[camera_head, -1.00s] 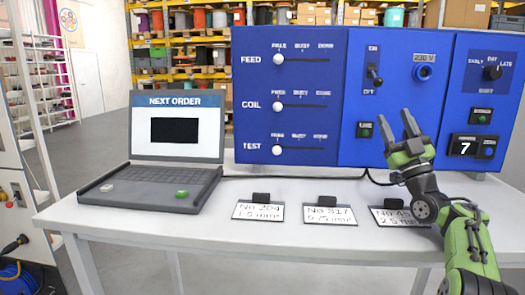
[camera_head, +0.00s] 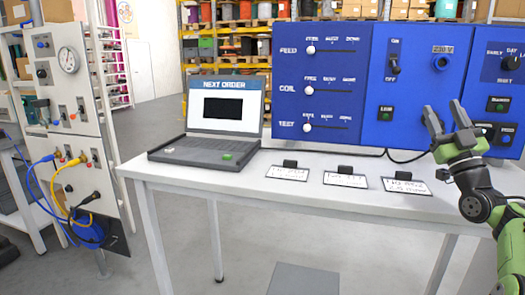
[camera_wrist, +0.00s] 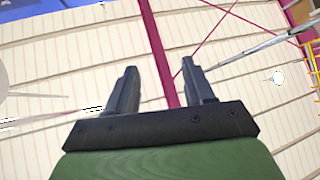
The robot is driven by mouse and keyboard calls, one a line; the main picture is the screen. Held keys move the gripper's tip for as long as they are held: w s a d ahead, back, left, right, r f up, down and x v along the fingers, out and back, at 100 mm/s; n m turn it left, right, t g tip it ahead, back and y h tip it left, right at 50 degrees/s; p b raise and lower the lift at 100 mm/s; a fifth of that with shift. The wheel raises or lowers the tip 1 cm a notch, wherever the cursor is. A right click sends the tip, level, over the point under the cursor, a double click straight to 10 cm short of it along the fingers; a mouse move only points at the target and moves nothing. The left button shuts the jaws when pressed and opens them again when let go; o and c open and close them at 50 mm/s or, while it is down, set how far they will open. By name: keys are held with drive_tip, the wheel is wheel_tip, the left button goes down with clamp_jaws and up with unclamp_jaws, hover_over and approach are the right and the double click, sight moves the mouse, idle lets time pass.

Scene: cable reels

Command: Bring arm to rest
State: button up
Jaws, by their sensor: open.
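My gripper (camera_head: 447,120) is at the right of the head view, raised in front of the blue control panel, with its two fingers pointing up. The fingers are apart with nothing between them. My green arm (camera_head: 512,240) comes up from the lower right corner. In the wrist view my gripper (camera_wrist: 160,88) is open and empty, against a pale slatted surface with a magenta bar. Whether it touches the panel cannot be told, but no contact shows.
A white table (camera_head: 240,183) carries a laptop (camera_head: 215,125), three labelled cards (camera_head: 345,179) and the blue panel (camera_head: 330,85). A test cabinet (camera_head: 75,130) with blue and yellow cables stands at the left. A grey box (camera_head: 303,279) is below the table. Open floor lies between cabinet and table.

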drive_tip(key=w+a+f+g, duration=0.1)
drive_tip(key=w+a+g, duration=0.15)
drive_tip(key=a, duration=0.45)
drive_tip(key=w+a+f+g, duration=0.1)
drive_tip(key=a+f+g, duration=0.15)
drive_tip(key=a, duration=0.45)
drive_tip(key=s+a+f+m+g+h, duration=0.1)
drive_tip(key=s+a+f+m+g, duration=0.1)
drive_tip(key=s+a+f+g, duration=0.6)
drive_tip(key=s+a+f+m+g+h, duration=0.1)
drive_tip(key=s+f+g, duration=0.2)
drive_tip(key=s+f, duration=0.55)
drive_tip(key=s+a+f+m+g+h, duration=0.15)
drive_tip(key=s+f, duration=0.35)
drive_tip(key=s, duration=0.7)
drive_tip(key=s+a+f+m+g, duration=0.1)
drive_tip(key=s+f+g, duration=0.2)
drive_tip(key=s+f, duration=0.5)
wheel_tip(320, 180, up, 19)
drive_tip(key=s+p, duration=0.3)
drive_tip(key=p, duration=1.4)
drive_tip(key=shift+f+g+p, duration=0.2)
drive_tip(key=shift+g+p, duration=0.1)
drive_tip(key=shift+g, duration=0.05)
